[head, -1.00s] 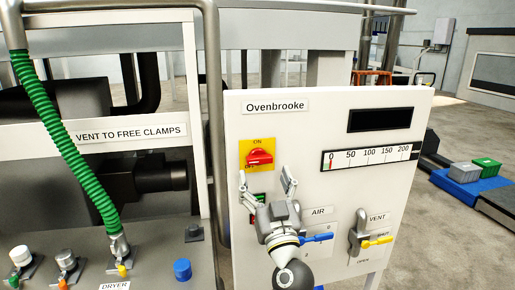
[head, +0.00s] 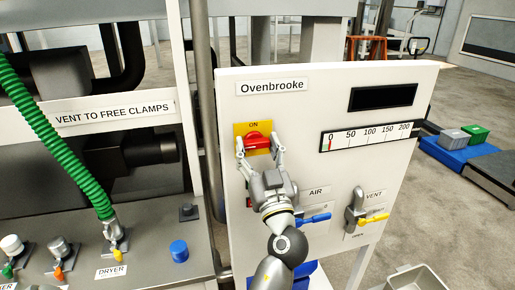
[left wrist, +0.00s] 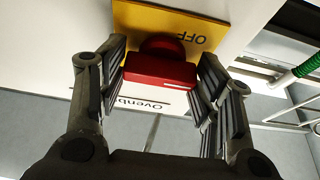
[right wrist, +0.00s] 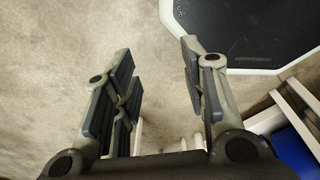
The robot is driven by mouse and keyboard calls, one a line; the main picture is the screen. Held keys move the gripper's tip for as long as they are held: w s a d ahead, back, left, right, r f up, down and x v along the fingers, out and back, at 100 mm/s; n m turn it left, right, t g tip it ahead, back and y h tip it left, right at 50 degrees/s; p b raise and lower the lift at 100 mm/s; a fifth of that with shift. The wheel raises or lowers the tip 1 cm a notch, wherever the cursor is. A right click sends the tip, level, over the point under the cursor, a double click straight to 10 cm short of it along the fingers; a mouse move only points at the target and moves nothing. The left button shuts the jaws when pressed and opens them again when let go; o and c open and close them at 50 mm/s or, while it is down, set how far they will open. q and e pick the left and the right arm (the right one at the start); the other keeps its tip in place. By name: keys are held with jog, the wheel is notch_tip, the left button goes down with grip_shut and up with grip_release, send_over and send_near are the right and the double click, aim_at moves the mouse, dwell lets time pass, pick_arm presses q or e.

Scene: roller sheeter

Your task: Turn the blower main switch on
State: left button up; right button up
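The red rotary switch (head: 258,142) sits on a yellow plate (head: 240,128) marked ON at its top, on the white Ovenbrooke panel (head: 310,105). Its handle lies about horizontal. My left gripper (head: 260,148) is at the switch, one finger at each end of the handle. In the left wrist view, the red handle (left wrist: 160,70) is between the open left fingers (left wrist: 160,75), with only slim gaps; contact is unclear. An upside-down OFF shows on the plate there. My right gripper (right wrist: 160,75) is open and empty, above the floor; it is out of the head view.
Below the switch are a blue AIR lever (head: 316,218) and a yellow VENT lever (head: 374,218). A gauge (head: 370,136) and dark display (head: 383,96) are to the right. A console with a blue knob (head: 179,251) and green hose (head: 60,140) stands left.

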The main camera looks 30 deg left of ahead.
pick_arm(q)
jog(key=c, duration=0.4)
pick_arm(e)
jog(key=shift+w+a, duration=0.15)
jog(key=shift+w, duration=0.45)
